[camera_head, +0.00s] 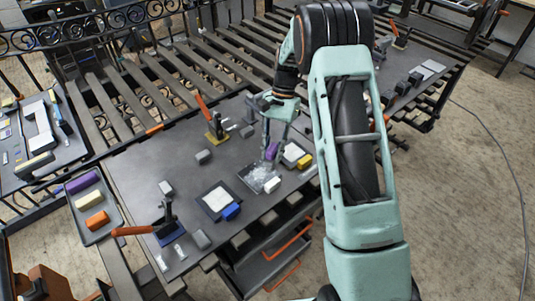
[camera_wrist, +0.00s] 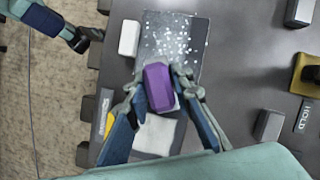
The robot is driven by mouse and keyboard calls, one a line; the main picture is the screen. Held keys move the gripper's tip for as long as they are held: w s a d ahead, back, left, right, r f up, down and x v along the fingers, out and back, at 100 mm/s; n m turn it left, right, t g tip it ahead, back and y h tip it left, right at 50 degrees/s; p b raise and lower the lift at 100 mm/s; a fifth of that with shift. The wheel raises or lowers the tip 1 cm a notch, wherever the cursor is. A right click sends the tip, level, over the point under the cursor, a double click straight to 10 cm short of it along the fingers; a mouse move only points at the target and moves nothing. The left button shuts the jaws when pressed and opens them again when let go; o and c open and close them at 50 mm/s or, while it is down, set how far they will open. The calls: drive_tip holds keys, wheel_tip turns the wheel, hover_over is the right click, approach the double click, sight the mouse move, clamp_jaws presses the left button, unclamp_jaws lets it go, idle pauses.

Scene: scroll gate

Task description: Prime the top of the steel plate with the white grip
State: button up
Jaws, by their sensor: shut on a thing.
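My gripper (camera_wrist: 160,84) is shut on a purple block (camera_wrist: 159,87), which also shows in the head view (camera_head: 271,152). A dark steel plate (camera_head: 257,172) with scattered white specks lies on the table, and it also shows in the wrist view (camera_wrist: 173,62). The purple block is over or beside this plate's edge; I cannot tell if it touches. A white grip (camera_head: 272,185) is at the plate's near corner, apart from my gripper; it also shows in the wrist view (camera_wrist: 129,38). Part of the plate is hidden by my gripper.
A pale-topped plate (camera_head: 292,153) with a yellow block (camera_head: 304,161) lies beyond. Another plate (camera_head: 216,200) has a blue block (camera_head: 231,212) at its corner. Grey blocks and orange-handled clamps (camera_head: 213,124) stand around. A tray (camera_head: 95,232) holds purple, cream and orange blocks.

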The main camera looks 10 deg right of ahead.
drive_tip(key=shift+w+a+f, duration=0.1)
drive_tip(key=shift+w+a, duration=0.35)
drive_tip(key=shift+s+a, duration=0.45)
drive_tip(key=shift+a, duration=0.2)
drive_tip(key=shift+s+a, duration=0.45)
drive_tip(key=shift+a, duration=0.2)
drive_tip(key=shift+s+a, duration=0.7)
drive_tip(key=shift+a, duration=0.3)
drive_tip(key=shift+s+a, duration=0.75)
drive_tip(key=shift+a, duration=0.25)
drive_tip(key=shift+s+a, duration=0.7)
drive_tip(key=shift+a, duration=0.3)
drive_tip(key=shift+w+a, duration=0.35)
drive_tip(key=shift+w, duration=0.15)
drive_tip(key=shift+w+d+p, duration=0.15)
drive_tip(key=shift+w+d, duration=0.9)
drive_tip(key=shift+d, duration=0.4)
drive_tip(key=shift+w+d+p, duration=0.15)
drive_tip(key=shift+w+d, duration=0.85)
drive_tip(key=shift+d, duration=0.5)
drive_tip(key=shift+w+d+p, duration=0.15)
drive_tip(key=shift+w+d, duration=0.9)
drive_tip(key=shift+d, duration=0.4)
wheel_tip(320, 180, up, 6)
drive_tip(key=p, duration=0.3)
drive_tip(key=shift+p, duration=0.3)
